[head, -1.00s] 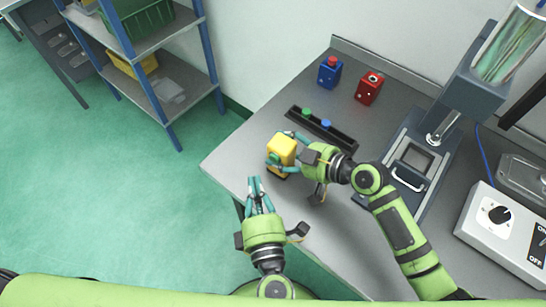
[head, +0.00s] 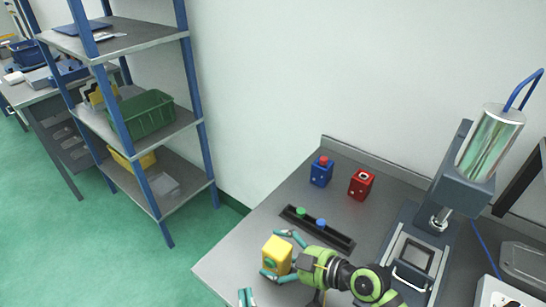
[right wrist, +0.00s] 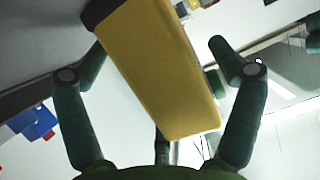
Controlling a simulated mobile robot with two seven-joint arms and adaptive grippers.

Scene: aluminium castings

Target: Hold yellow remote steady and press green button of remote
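The yellow remote (head: 277,252) stands near the left edge of the grey table in the head view. A small green patch shows low on its front face, too small to make out clearly. My right gripper (head: 279,256) has its fingers on either side of the remote. In the right wrist view the remote (right wrist: 160,75) lies tilted between the fingers, with a gap at the right finger, so the gripper looks open around it. My left gripper (head: 246,297) shows only its fingertips at the bottom edge, close together and empty, below and left of the remote.
A black holder (head: 330,235) with a green and a blue button lies behind the remote. A blue box (head: 321,173) with a red button and a red box (head: 361,185) stand farther back. A press-like machine (head: 462,185) is at right. A shelf (head: 160,130) stands left.

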